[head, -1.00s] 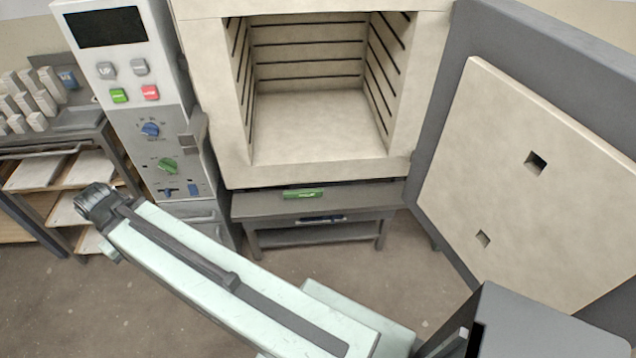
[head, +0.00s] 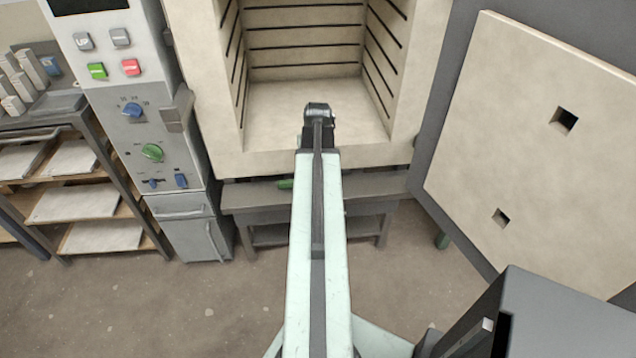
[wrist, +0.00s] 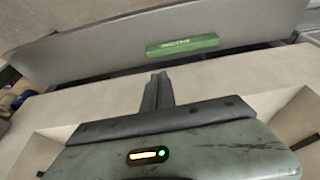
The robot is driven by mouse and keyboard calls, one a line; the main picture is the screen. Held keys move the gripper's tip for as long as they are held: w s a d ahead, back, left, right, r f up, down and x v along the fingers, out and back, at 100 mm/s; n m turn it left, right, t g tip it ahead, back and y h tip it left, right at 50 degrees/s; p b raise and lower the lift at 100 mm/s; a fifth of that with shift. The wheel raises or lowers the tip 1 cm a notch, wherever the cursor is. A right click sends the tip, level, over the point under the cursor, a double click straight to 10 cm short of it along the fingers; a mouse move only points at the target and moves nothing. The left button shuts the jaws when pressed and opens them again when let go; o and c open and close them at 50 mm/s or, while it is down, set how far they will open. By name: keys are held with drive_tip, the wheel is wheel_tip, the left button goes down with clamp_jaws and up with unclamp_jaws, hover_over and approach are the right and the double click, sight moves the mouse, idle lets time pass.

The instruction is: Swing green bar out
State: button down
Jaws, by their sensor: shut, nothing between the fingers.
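The green bar (head: 285,184) sits under the front edge of the kiln's opening, above the low grey stand. My arm hides its right part in the head view. In the wrist view the green bar (wrist: 182,46) shows whole, with small pale lettering, against a grey surface. My gripper (wrist: 160,76) is shut and empty, its dark fingers pointing toward the bar. A gap shows between the fingertips and the bar in that view. In the head view my arm covers the gripper's place, and I cannot make the fingers out.
The kiln (head: 300,97) stands open and its chamber looks empty. Its thick door (head: 510,150) is swung out on the right. A control panel (head: 140,120) with coloured buttons and knobs stands left. A shelf rack (head: 88,200) is at far left. The floor in front is clear.

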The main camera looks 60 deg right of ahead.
drive_tip(key=shift+s+d+f, duration=0.1)
drive_tip(key=shift+s+d, duration=0.65)
drive_tip(key=shift+s, duration=0.15)
drive_tip(key=b+x, duration=0.9)
drive_tip(key=x, duration=0.1)
drive_tip(key=shift+f+b, duration=0.15)
drive_tip(key=shift+b, duration=0.2)
